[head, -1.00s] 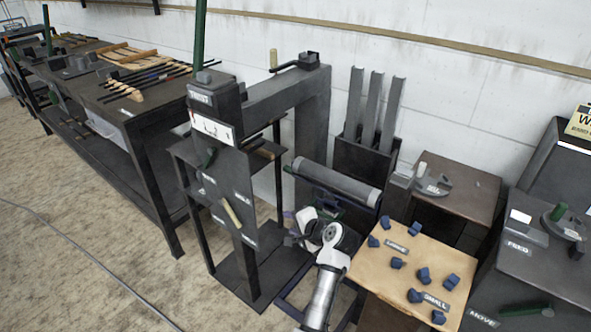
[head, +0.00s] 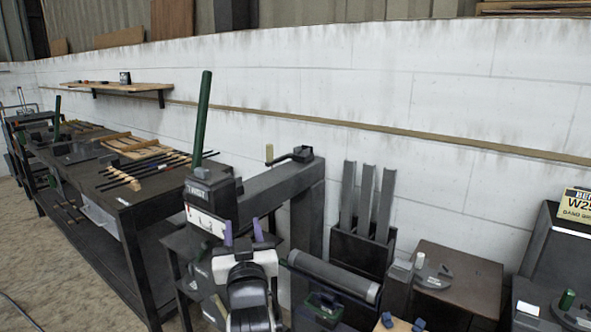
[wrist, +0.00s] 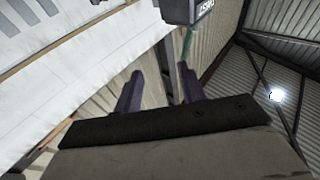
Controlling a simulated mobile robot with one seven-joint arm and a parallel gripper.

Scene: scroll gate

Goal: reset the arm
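My gripper (head: 243,232) points upward in the head view, in front of the dark machine post with the white scale label (head: 205,221). Its two purple fingers stand apart with nothing visible between them. In the wrist view my gripper (wrist: 160,88) also shows both fingers spread and empty. The dark head of the post (wrist: 188,10) hangs into the top of that view, beyond the fingertips. From the head view I cannot tell how far the gripper is from the post.
A grey roller (head: 335,274) lies just right of my arm. A dark bench (head: 135,205) with rods stands left. Upright grey channels (head: 366,200) and a brown-topped cabinet (head: 458,272) stand right. The wall (head: 440,100) above the machine is clear.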

